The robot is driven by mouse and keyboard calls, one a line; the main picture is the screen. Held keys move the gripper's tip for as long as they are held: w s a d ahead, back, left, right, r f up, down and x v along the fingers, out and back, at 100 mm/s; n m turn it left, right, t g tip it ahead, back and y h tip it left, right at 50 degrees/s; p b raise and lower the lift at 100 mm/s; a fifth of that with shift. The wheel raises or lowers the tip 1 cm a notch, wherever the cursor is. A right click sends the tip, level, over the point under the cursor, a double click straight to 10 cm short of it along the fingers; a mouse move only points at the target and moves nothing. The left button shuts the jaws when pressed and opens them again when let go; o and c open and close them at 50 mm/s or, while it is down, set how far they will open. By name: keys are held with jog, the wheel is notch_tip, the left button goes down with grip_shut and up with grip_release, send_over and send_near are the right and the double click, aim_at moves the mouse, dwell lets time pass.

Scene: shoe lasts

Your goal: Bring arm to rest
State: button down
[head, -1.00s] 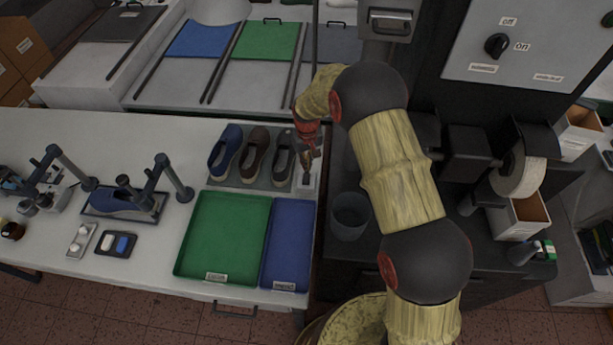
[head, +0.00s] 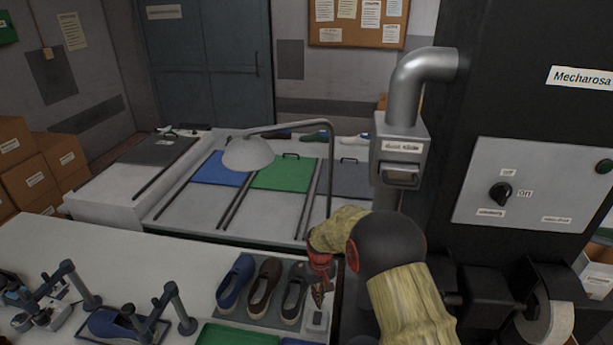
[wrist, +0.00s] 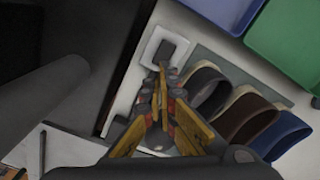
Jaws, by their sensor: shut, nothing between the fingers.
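My gripper (head: 318,293) is at the right edge of the white table, beside a row of shoes. In the wrist view my gripper (wrist: 163,72) has its fingers together with nothing between them. Its tips are over or near a small white block with a dark square top (wrist: 165,52); I cannot tell if they touch it. My arm, with pale yellow links and dark joints, reaches in from the lower right. The blue shoe (head: 235,283), brown shoe (head: 263,286) and dark grey shoe (head: 293,297) stand on a grey mat to the left of my gripper.
A lamp (head: 248,154) on a thin post stands behind my gripper. A black machine with a switch panel (head: 535,190) and a metal duct (head: 400,100) are at the right. The green tray (head: 235,335) is at the front. A shoe in a stand (head: 115,323) is at the left.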

jog(key=shift+g, duration=0.7)
jog(key=s, duration=0.3)
jog(key=s+d+f, duration=0.1)
jog(key=s, duration=0.1)
jog(key=shift+s+f, duration=0.1)
jog(key=shift+s, duration=0.15)
jog(key=s+d+r+m+t+b, duration=0.1)
jog(key=s+d+r+t+b, duration=0.1)
jog(key=s+d+r+b, duration=0.2)
jog(key=s+d+r+m+t+b, duration=0.1)
jog(key=s+d+r+b, duration=0.3)
jog(key=s+r, duration=0.7)
jog(key=s+d+r+m+t+b, duration=0.1)
jog(key=s+d+r+t+b, duration=0.3)
jog(key=s, duration=1)
notch_tip(320, 180, up, 4)
jog(key=shift+s+f+m+b, duration=0.15)
jog(key=shift+s+m+b, duration=0.25)
jog(key=shift+b, duration=0.65)
jog(key=shift+w, duration=0.1)
